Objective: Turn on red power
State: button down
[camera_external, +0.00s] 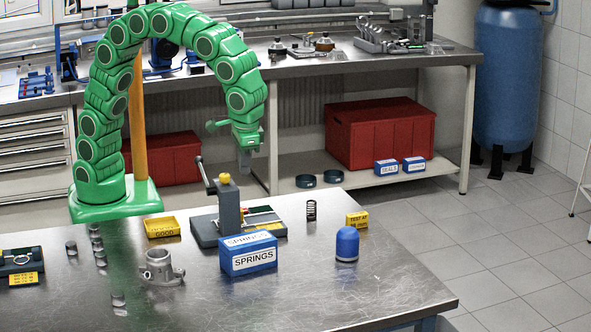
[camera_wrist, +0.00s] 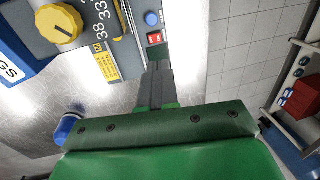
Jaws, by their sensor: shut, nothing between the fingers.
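The spring tester, a dark grey device, stands on the metal table in the external view (camera_external: 205,232). In the wrist view its panel (camera_wrist: 85,55) fills the upper left. A small red power switch (camera_wrist: 154,38) sits near the panel's right edge, below a round blue button (camera_wrist: 152,19). My gripper (camera_external: 245,167) hangs from the green arm above the far side of the device. In the wrist view my gripper's fingers (camera_wrist: 158,67) are together and empty, with their tips just below the red switch. I cannot tell the height gap or the switch's position.
A yellow knob (camera_wrist: 59,24) is on the panel. The blue SPRINGS box (camera_external: 248,254) stands in front of the device. A coil spring (camera_external: 311,210), a blue-capped bottle (camera_external: 347,244) and a yellow GOOD tray (camera_external: 162,227) stand around it. The table's right front is clear.

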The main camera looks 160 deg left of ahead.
aim_at(244, 208)
jog(key=f, duration=0.3)
jog(key=s+f, duration=0.1)
jog(key=f, duration=0.3)
jog(key=s+f, duration=0.1)
jog(key=f, duration=0.2)
jog(key=shift+f, duration=0.2)
